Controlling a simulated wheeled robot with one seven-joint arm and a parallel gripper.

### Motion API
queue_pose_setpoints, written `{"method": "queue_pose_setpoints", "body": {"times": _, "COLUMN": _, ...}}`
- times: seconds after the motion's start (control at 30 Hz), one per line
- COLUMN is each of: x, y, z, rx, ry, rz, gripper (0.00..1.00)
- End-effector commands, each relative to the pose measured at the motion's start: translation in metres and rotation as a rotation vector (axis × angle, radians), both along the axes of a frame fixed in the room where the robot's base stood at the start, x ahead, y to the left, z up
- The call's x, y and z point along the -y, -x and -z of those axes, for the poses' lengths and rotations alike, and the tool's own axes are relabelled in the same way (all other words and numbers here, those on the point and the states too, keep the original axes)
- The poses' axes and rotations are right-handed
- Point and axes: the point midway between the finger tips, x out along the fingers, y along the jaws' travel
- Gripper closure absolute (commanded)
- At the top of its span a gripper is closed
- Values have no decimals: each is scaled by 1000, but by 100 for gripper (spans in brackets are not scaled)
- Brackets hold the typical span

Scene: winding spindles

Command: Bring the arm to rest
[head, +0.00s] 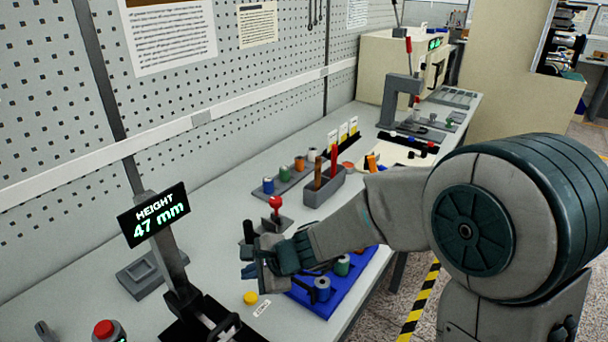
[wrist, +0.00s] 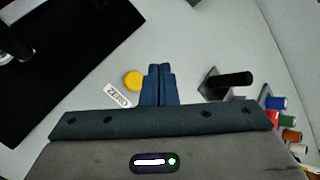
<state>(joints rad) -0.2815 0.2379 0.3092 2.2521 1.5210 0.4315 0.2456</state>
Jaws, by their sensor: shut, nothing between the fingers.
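My gripper (head: 246,270) is above the near part of the workbench (head: 215,170), with my arm reaching in from the right. In the wrist view its two blue fingers (wrist: 158,85) are together, with nothing between them. A yellow disc (head: 250,298) lies on the bench below the gripper; it also shows just left of the fingertips in the wrist view (wrist: 132,79). A small white tag (head: 262,308) lies beside the disc. My gripper looks apart from both.
A height gauge reading 47 mm (head: 153,218) stands left of my gripper. A blue tray (head: 318,305) with spools lies under my forearm. A red-knobbed device (head: 276,203), a spool rack (head: 297,176) and a grey bin (head: 325,190) stand behind. The pegboard wall borders the bench.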

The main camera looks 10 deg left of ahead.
Motion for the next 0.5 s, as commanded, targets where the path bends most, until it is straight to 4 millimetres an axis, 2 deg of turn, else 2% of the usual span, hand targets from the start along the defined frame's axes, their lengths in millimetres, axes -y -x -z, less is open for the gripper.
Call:
{"method": "queue_pose_setpoints", "body": {"times": 0.17, "x": 20, "y": 1, "z": -14, "rx": 80, "ry": 36, "rz": -72, "gripper": 100}}
{"method": "queue_pose_setpoints", "body": {"times": 0.27, "x": 45, "y": 6, "z": -28, "rx": 168, "ry": 92, "rz": -165, "gripper": 100}}
{"method": "queue_pose_setpoints", "body": {"times": 0.5, "x": 123, "y": 30, "z": -52, "rx": 361, "ry": 297, "rz": -416, "gripper": 100}}
